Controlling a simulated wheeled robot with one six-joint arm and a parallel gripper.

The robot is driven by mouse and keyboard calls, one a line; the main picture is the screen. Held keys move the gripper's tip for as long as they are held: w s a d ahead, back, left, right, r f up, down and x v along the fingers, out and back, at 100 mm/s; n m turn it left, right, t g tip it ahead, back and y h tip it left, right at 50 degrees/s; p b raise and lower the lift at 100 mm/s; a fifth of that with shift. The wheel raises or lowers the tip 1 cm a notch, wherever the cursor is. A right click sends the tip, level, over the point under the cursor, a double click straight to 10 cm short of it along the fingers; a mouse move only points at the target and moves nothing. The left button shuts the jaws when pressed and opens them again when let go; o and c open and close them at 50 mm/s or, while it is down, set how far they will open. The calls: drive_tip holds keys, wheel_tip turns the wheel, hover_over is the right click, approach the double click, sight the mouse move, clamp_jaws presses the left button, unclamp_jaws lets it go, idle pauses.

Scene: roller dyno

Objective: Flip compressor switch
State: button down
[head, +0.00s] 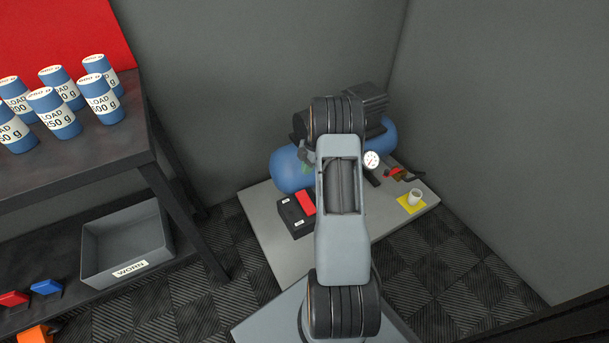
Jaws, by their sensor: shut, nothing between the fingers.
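The compressor has a blue tank (290,170) and a dark motor (367,101), and stands on a grey slab in the corner. A black switch box (289,214) with a red rocker (306,202) sits on the slab in front of the tank. Two small white labels are on the box, too small to read. Which way the rocker is tipped I cannot tell. My arm crosses the middle of the view, just right of the switch box, and hides the middle of the compressor. My gripper cannot be made out; the arm hides that area.
A round gauge (371,159) and a white cup on a yellow pad (410,207) are right of my arm. A dark bench (100,148) with several blue load cylinders (54,113) stands left, a grey WORN bin (127,240) below. Walls close in behind and right.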

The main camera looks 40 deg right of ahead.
sight(302, 196)
drive_tip(key=shift+v, duration=1.15)
drive_tip(key=shift+s+r+t+b, duration=0.2)
drive_tip(key=shift+s+t, duration=0.1)
drive_tip(key=shift+s, duration=0.45)
drive_tip(key=shift+s+r+t+b, duration=0.15)
drive_tip(key=shift+s+t, duration=0.15)
drive_tip(key=shift+s, duration=0.45)
drive_tip(key=shift+f, duration=0.15)
drive_tip(key=b+x, duration=0.1)
drive_tip(key=x, duration=0.3)
drive_tip(key=b+x, duration=0.2)
drive_tip(key=x, duration=0.2)
drive_tip(key=d+b+x, duration=0.1)
drive_tip(key=b+x, duration=0.1)
drive_tip(key=x, duration=0.2)
drive_tip(key=shift+w+a+f, duration=0.15)
drive_tip(key=shift+w+f, duration=0.05)
drive_tip(key=shift+f, duration=0.2)
drive_tip(key=shift+w+f+b, duration=0.15)
drive_tip(key=shift+f+b, duration=0.25)
drive_tip(key=shift+f, duration=0.15)
